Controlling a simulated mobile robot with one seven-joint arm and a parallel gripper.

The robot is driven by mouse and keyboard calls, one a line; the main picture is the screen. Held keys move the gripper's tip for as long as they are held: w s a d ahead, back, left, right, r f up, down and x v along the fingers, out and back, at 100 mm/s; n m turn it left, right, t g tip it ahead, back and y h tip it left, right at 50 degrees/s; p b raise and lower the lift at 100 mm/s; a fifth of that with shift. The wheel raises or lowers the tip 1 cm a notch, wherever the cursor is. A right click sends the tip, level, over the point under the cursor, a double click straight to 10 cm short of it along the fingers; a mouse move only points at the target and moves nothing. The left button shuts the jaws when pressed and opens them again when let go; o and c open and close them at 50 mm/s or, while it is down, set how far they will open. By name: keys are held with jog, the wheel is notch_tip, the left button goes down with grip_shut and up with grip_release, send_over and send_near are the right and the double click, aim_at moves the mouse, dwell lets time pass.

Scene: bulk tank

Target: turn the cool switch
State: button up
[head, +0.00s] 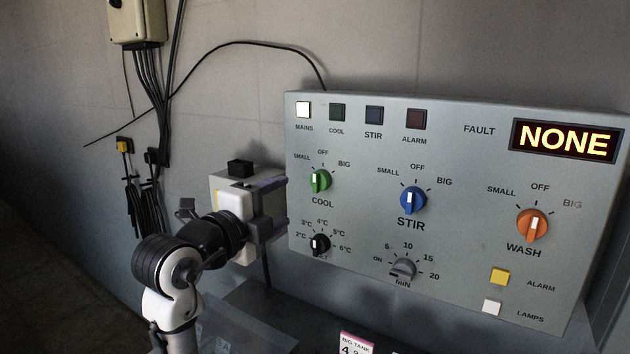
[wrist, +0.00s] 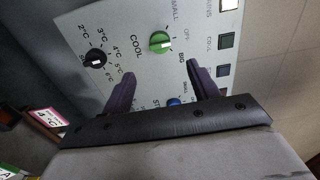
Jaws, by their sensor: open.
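The cool switch (head: 320,181) is a green knob with a white pointer mark, at the left of the grey control panel (head: 460,215). SMALL, OFF and BIG are printed around it. Its exact setting is hard to tell. It also shows in the wrist view (wrist: 160,42), ahead of the fingertips and roughly centred between them. My gripper (head: 279,206) is open and empty, just left of the panel in the head view, with its fingers pointing toward it. The fingers (wrist: 160,75) show dark purple and apart in the wrist view. They do not enclose the knob.
A black temperature knob (head: 319,244) sits below the cool switch. A blue stir knob (head: 413,200), a grey minute knob (head: 403,268) and an orange wash knob (head: 532,225) lie further right. The mains lamp (head: 303,110) is lit. The fault display (head: 567,140) reads NONE.

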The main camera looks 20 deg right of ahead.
aim_at(314, 184)
jog(key=p+x, duration=0.3)
jog(key=x, duration=0.9)
jog(key=c, duration=1)
